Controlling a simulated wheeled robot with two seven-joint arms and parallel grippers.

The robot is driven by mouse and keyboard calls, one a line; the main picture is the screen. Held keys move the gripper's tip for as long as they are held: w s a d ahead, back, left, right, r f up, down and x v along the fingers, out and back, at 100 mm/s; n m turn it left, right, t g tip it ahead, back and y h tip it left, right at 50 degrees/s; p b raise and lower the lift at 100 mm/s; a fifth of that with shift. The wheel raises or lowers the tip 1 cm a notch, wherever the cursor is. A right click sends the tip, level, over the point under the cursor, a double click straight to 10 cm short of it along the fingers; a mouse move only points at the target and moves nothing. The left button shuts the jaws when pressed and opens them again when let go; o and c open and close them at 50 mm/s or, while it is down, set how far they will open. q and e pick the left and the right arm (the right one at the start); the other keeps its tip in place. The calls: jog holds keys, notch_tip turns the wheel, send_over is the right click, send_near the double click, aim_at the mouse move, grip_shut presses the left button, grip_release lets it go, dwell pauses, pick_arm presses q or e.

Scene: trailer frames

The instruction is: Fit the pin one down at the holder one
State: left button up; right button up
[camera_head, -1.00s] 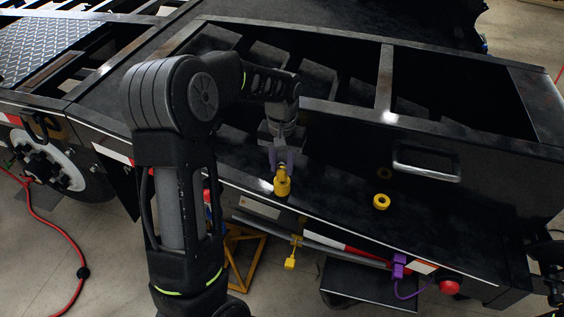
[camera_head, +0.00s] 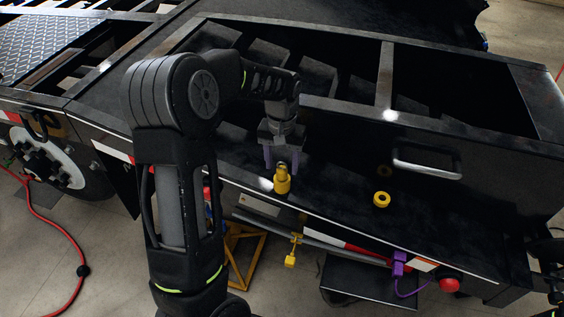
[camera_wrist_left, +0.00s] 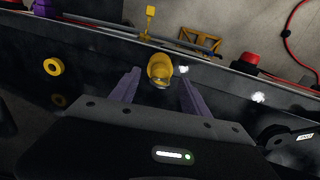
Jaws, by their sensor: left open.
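A yellow pin (camera_head: 282,178) stands upright on the black deck of the trailer, near its front edge. Its lower part is wider, like a yellow collar or holder, and I cannot make out where pin and collar part. My left gripper (camera_head: 281,163) is just above it, with its purple fingers spread on both sides of the pin's top, apart from it. In the left wrist view the pin (camera_wrist_left: 160,70) shows between the open fingers (camera_wrist_left: 158,84). A second yellow ring-shaped holder (camera_head: 381,201) sits empty on the deck to the right. My right gripper is not seen.
A metal handle (camera_head: 427,165) is on the dark box wall behind the deck. Below the deck edge hang a yellow tag (camera_head: 290,261), a purple connector (camera_head: 399,264) and a red knob (camera_head: 449,287). The deck between the pin and the empty ring is clear.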

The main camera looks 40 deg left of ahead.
pick_arm(q)
notch_tip(320, 180, up, 8)
jog(key=shift+f, duration=0.1)
dwell(0.4)
dwell(0.5)
